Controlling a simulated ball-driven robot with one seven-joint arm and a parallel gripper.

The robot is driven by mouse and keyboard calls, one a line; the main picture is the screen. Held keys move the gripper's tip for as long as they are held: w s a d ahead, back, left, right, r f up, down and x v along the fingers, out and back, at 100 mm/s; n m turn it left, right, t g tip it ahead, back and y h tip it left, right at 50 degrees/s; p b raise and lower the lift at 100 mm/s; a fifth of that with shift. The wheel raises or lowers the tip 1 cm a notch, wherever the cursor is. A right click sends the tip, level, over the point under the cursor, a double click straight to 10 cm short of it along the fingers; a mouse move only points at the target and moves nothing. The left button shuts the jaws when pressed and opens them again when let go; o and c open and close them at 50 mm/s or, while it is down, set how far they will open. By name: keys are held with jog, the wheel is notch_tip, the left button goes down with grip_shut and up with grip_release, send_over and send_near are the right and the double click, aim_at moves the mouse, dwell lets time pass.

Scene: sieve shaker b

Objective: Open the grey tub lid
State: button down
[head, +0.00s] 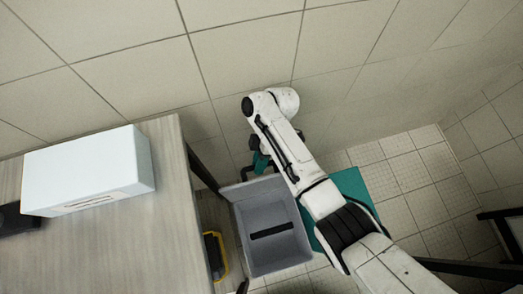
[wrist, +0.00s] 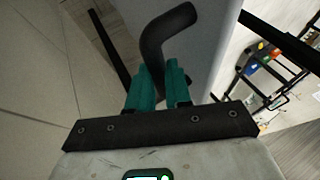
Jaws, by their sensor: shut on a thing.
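The grey tub (head: 272,252) stands on the floor beside the wooden table, and its inside is visible with a dark bar (head: 272,230) in it. The grey lid (head: 250,188) stands raised at the tub's far edge, seen nearly edge-on. My gripper (head: 261,163), with teal fingers, is beyond the lid, partly hidden by my arm. In the wrist view, my gripper (wrist: 160,80) is shut on the dark bent handle (wrist: 165,35), with the pale grey panel of the lid (wrist: 208,40) beside it.
The wooden table (head: 140,225) with a white box (head: 90,172) is at the left. A black and yellow object (head: 214,257) lies between table and tub. A teal surface (head: 350,185) is right of the tub, under my arm. The tiled wall stands close behind my gripper.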

jog(key=shift+s+f, duration=0.3)
jog(key=shift+f, duration=0.1)
jog(key=c, duration=1.2)
grip_release()
jog(key=shift+w, duration=0.1)
jog(key=shift+c, duration=0.2)
jog(key=shift+o, duration=0.9)
jog(key=shift+r, duration=0.15)
jog(key=shift+w, duration=0.1)
jog(key=shift+r, duration=0.1)
